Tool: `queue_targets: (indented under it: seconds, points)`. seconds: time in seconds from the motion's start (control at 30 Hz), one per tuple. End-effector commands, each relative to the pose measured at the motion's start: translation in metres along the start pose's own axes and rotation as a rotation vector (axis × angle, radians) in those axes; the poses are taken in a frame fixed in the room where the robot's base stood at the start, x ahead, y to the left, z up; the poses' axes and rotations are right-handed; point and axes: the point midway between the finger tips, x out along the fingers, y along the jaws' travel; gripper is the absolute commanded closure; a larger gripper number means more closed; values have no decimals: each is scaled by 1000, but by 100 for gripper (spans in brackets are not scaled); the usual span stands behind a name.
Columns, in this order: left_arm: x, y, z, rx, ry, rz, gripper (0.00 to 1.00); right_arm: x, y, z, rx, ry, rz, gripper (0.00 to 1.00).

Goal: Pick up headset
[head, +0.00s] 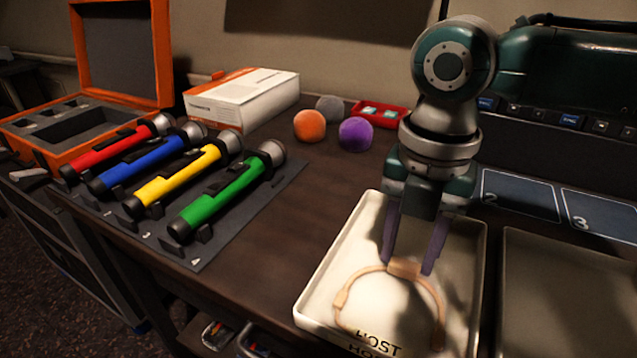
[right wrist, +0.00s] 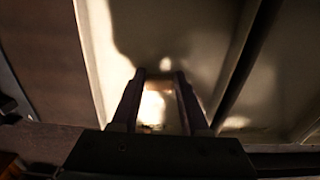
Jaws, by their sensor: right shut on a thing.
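The headset (head: 439,299) is a tan, curved band in the cream tray (head: 312,286) marked HOST. My right gripper (head: 408,268) comes down from above and is shut on the middle of the band, with one finger at each side. The band's two ends reach toward the front of the tray. I cannot tell whether it touches the tray floor. In the right wrist view a small tan piece of the headset (right wrist: 158,85) shows between the fingertips (right wrist: 160,78). My left gripper is not in view.
A second tray (head: 560,275) stands right of the HOST tray. Red, blue, yellow and green flashlights (head: 228,196) lie on a dark mat at left. Orange (head: 310,125), purple (head: 355,134) and grey balls, a white box (head: 240,97) and an orange case (head: 120,100) stand behind. The middle desk is clear.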

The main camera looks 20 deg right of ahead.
Motion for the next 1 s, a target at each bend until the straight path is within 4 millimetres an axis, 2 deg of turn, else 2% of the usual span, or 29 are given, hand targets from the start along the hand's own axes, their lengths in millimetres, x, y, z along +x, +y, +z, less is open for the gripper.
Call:
queue_targets:
  seconds: [0.03,0.33,0.77,0.87,1.0]
  points:
    - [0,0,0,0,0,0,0,0,0,0,0,0,0,66]
    - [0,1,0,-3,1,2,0,0,0,0,0,0,0,100]
    - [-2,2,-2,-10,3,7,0,-6,0,0,1,0,2,100]
    - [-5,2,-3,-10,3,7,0,-16,1,0,0,0,3,100]
    - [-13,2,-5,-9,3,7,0,-44,1,1,0,-3,4,100]
